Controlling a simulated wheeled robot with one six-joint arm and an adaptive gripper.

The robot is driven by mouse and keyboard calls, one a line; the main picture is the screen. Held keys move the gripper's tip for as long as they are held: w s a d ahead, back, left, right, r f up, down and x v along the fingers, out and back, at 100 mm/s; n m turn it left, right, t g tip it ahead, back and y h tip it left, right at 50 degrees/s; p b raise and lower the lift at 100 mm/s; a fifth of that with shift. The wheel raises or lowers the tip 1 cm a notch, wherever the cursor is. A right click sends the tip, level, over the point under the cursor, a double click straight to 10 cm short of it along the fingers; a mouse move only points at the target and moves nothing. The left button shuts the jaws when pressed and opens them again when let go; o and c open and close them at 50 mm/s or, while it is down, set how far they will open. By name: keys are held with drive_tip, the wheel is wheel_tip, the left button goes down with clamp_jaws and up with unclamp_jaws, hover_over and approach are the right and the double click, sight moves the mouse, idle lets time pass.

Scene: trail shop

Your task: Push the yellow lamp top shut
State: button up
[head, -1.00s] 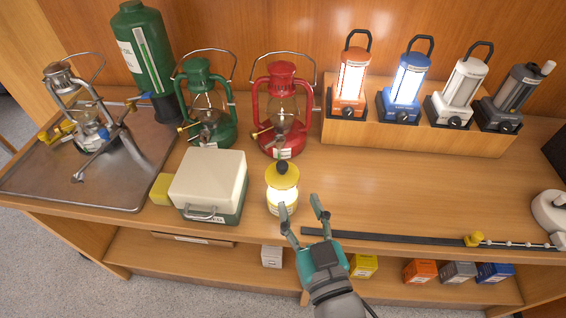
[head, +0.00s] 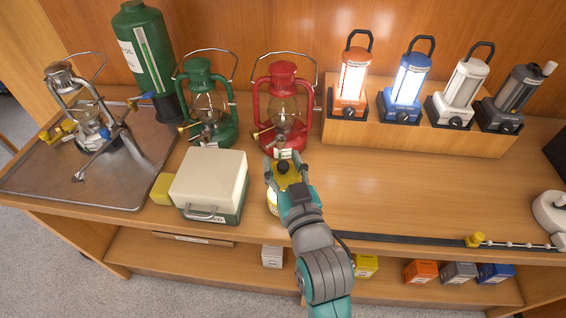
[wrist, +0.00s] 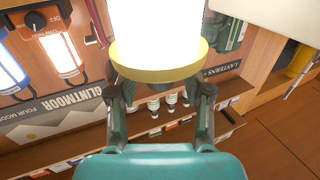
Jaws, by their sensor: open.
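The yellow lamp's top (head: 288,172), with a dark knob, shows in the head view between the fingers of my gripper (head: 284,160). A pale lit strip of the lamp's body (head: 272,203) shows left of my gripper; the rest is hidden behind it. In the wrist view a glowing white globe (wrist: 157,30) fills the top centre, with a yellow rim (wrist: 158,62) along its lower edge in the picture. My gripper (wrist: 160,92) is open, with one finger on each side of the rim. I cannot tell whether the fingers touch it.
A cream-and-green box (head: 208,183) stands close on the left, beside a yellow block (head: 161,190). A red lantern (head: 283,100) stands just behind. Lit orange (head: 350,80) and blue lamps (head: 407,88) stand on a wooden riser.

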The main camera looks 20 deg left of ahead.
sight(283, 173)
drive_tip(key=shift+a, duration=0.1)
clamp_jaws()
drive_tip(key=shift+f, duration=1.7)
unclamp_jaws()
drive_tip(key=shift+r, duration=0.1)
drive_tip(key=v, duration=1.2)
drive_tip(key=shift+w, duration=0.1)
